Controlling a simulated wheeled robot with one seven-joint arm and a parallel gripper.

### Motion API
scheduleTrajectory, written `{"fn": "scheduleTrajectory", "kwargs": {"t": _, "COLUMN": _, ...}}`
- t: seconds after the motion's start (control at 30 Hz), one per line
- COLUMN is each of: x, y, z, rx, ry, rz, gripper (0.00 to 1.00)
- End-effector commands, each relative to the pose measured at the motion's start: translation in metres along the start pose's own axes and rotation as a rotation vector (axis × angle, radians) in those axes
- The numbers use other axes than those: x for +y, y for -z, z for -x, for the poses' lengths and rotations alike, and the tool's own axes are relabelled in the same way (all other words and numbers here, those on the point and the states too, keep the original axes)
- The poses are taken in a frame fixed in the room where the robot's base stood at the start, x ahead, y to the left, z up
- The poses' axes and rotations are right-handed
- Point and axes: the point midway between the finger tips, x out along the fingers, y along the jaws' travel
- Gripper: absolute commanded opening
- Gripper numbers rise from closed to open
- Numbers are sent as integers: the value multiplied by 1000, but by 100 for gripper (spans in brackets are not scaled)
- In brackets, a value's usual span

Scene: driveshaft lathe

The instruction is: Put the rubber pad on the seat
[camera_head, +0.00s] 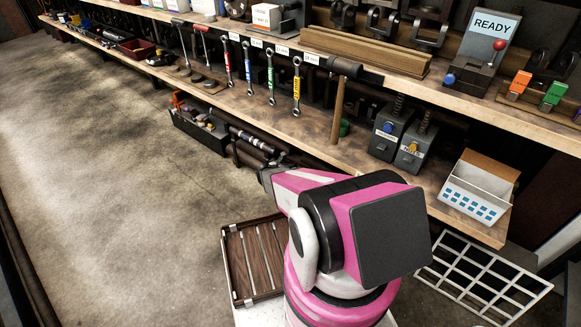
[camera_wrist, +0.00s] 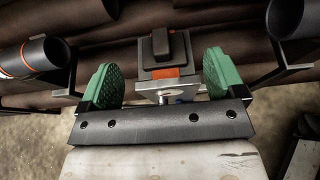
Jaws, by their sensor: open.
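My gripper (camera_wrist: 160,75) is open, with its two green pads apart in the wrist view. Between and beyond the pads is a small dark block (camera_wrist: 160,45) with a raised middle. It sits on a metal piece (camera_wrist: 157,90) with an orange strip (camera_wrist: 166,72). The block looks like rubber, but I cannot tell whether it is the rubber pad, or whether the metal piece is the seat. The pads do not visibly touch the block. In the head view my arm reaches to the lower shelf's front edge and hides most of the gripper.
Dark tubes flank the block, one at left with an orange band (camera_wrist: 35,60) and one at right (camera_wrist: 286,18). A black bin (camera_head: 200,132) stands left of my arm. The lower shelf (camera_head: 315,140) holds a hammer (camera_head: 338,110) and a white box (camera_head: 478,190).

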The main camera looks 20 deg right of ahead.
Motion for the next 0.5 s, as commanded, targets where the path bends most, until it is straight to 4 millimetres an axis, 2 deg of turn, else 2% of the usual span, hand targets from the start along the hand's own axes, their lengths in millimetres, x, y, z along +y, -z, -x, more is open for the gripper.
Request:
{"fn": "scheduleTrajectory", "kwargs": {"t": 0.03, "x": -2, "y": -1, "z": 14, "rx": 0, "ry": -2, "rz": 1, "gripper": 89}}
{"fn": "scheduleTrajectory", "kwargs": {"t": 0.2, "x": -1, "y": -1, "z": 45, "rx": 0, "ry": -1, "rz": 0, "gripper": 89}}
{"fn": "scheduleTrajectory", "kwargs": {"t": 0.5, "x": -2, "y": -2, "z": 70, "rx": 4, "ry": 5, "rz": -13, "gripper": 89}}
